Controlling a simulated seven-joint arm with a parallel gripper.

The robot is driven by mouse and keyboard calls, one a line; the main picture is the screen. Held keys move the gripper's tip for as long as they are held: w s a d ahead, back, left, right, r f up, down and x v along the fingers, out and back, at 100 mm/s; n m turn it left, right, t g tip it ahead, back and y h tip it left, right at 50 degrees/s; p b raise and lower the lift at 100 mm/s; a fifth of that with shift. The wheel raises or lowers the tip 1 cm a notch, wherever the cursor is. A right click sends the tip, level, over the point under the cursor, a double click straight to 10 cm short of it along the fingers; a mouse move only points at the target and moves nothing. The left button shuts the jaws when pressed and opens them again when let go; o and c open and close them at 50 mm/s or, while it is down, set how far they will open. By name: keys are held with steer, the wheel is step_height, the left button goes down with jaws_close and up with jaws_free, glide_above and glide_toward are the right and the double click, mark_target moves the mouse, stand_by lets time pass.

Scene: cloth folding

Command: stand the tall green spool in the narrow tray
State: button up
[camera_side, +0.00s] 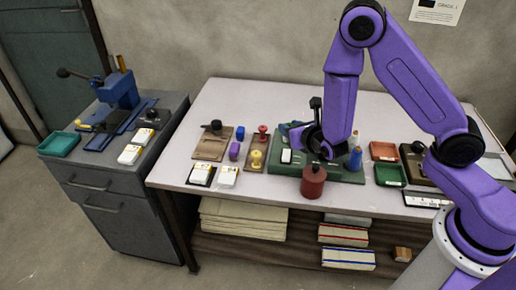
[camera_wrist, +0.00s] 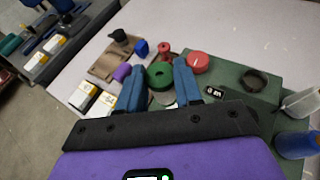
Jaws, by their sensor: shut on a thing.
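My gripper (camera_wrist: 160,70) has its two blue fingers closed on the sides of the green spool (camera_wrist: 159,76), whose round top with a centre hole shows in the wrist view. In the side view my gripper (camera_side: 290,128) is above the left part of the green mat, and the spool is mostly hidden by the hand. The spool's lower end is hard to see, so I cannot tell its clearance. The narrow brown tray (camera_side: 253,168) is left of the gripper, with a red spool (camera_side: 263,134) and a yellow spool (camera_side: 256,159) standing in it.
A purple spool (camera_side: 234,151) and a blue spool (camera_side: 240,132) stand left of the tray, near a brown board (camera_side: 208,150). White boxes (camera_side: 228,176) lie at the front edge. A dark red jar (camera_side: 313,183) stands in front. A blue cone (camera_side: 355,159) is on the right.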

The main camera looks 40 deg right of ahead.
steer(key=w+f, duration=0.3)
steer(key=w, duration=0.1)
steer(key=w+a+f, duration=0.1)
steer(key=w+f, duration=0.2)
steer(key=w, duration=0.2)
steer(key=w+f, duration=0.3)
steer(key=w, duration=0.1)
steer(key=shift+w+a+f, duration=0.2)
steer(key=shift+a+f, duration=0.1)
steer(key=shift+f, duration=1.6)
steer(key=shift+f, duration=0.1)
steer(key=o, duration=1)
steer(key=shift+f, duration=0.1)
